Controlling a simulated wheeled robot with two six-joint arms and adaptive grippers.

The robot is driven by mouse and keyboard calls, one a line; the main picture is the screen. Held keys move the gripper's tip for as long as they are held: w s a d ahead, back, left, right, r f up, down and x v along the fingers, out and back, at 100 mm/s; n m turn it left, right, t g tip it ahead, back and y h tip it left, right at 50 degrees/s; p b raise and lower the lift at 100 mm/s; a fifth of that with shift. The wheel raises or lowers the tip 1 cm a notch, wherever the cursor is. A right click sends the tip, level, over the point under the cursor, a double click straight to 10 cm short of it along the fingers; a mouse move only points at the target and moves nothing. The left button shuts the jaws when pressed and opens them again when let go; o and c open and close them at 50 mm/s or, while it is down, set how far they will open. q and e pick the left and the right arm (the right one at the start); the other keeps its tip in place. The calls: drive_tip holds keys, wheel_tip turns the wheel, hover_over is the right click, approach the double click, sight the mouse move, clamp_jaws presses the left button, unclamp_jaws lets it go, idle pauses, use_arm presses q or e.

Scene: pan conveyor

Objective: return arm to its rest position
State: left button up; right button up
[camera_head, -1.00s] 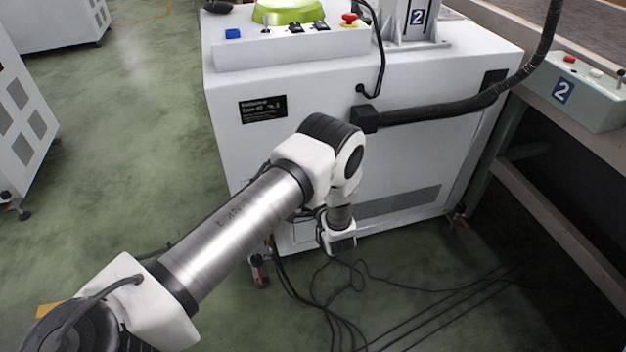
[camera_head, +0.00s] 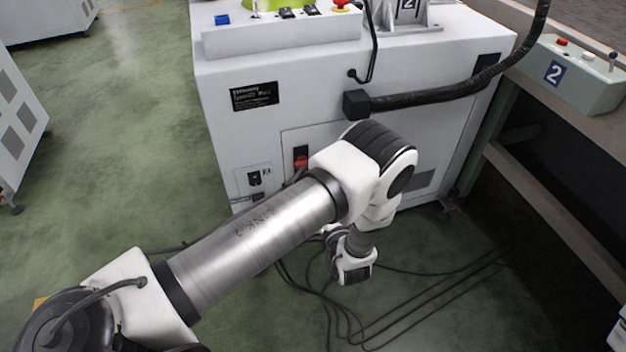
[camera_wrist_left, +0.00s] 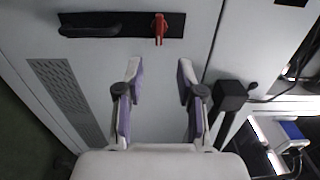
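My left arm (camera_head: 250,235) comes in from the lower left of the head view. Its elbow is bent in front of the white machine cabinet (camera_head: 300,70), and its wrist part hangs low over the floor. The fingers do not show clearly in the head view. In the left wrist view my left gripper (camera_wrist_left: 158,70) is open, with its two purple-lined fingers apart and nothing between them. The cabinet's panel, with a red switch handle (camera_wrist_left: 159,28), lies beyond the fingertips. My right gripper is not in view.
Black cables (camera_head: 350,325) run over the green floor (camera_head: 110,140) below the wrist. A thick black hose (camera_head: 440,102) leaves the cabinet front. A control box marked 2 (camera_head: 590,85) sits on a frame at right.

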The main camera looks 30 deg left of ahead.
use_arm(q)
drive_tip(key=shift+s+d, duration=0.3)
drive_tip(key=shift+r, duration=0.1)
